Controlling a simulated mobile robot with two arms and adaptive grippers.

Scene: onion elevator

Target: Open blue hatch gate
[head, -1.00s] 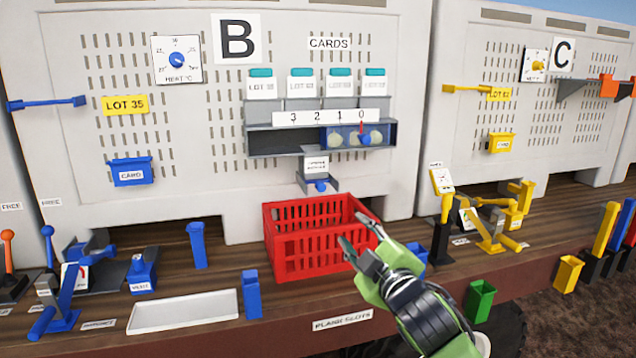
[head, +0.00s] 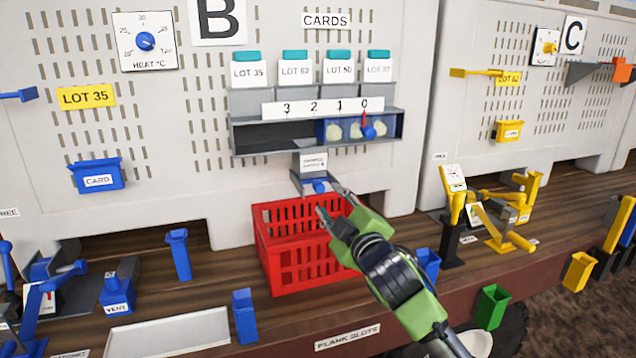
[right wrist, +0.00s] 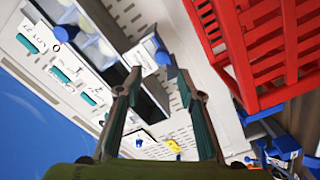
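Panel B has a small grey hatch (head: 308,178) with a blue knob (head: 320,187) under the shelf; its label is too small to read surely. It appears closed. My right gripper (head: 329,197) is open and empty, its fingertips close to the knob, just below it and to its right. In the right wrist view the blue knob (right wrist: 162,57) lies just beyond the gap between the open fingertips (right wrist: 155,78). I cannot tell whether they touch it. My left gripper is not in view.
A red crate (head: 300,255) stands on the wooden deck directly below the hatch. A grey shelf (head: 275,137) with a blue slider knob (head: 368,132) is above. A white tray (head: 165,335) and a blue post (head: 244,315) stand left of the crate.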

